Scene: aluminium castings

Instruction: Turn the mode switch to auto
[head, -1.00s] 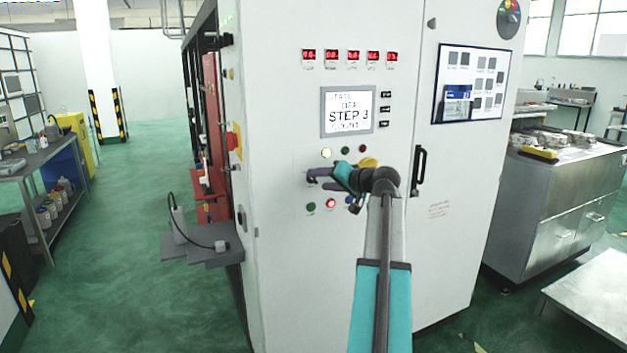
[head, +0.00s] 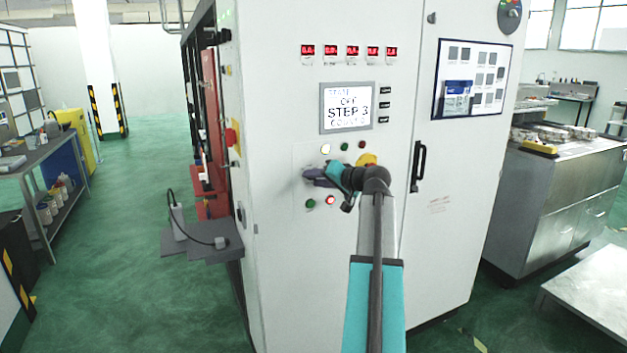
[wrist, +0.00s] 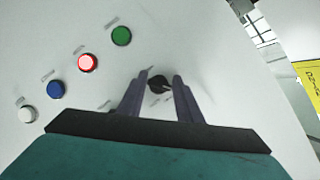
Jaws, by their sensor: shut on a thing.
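The mode switch (wrist: 158,83) is a small dark knob on the white cabinet front, seen between my fingertips in the wrist view. My gripper (wrist: 161,78) is shut on it, one finger on each side. In the head view my gripper (head: 309,174) reaches the panel below the row of small lamps, and it hides the switch there. The labels around the knob are too blurred to read.
Green (wrist: 121,36), lit red (wrist: 88,63), blue (wrist: 56,89) and white (wrist: 27,115) buttons lie close by. A yellow part (head: 367,160) sits just above my wrist. A black door handle (head: 419,163) is to the right. A small grey shelf (head: 205,250) juts out at left.

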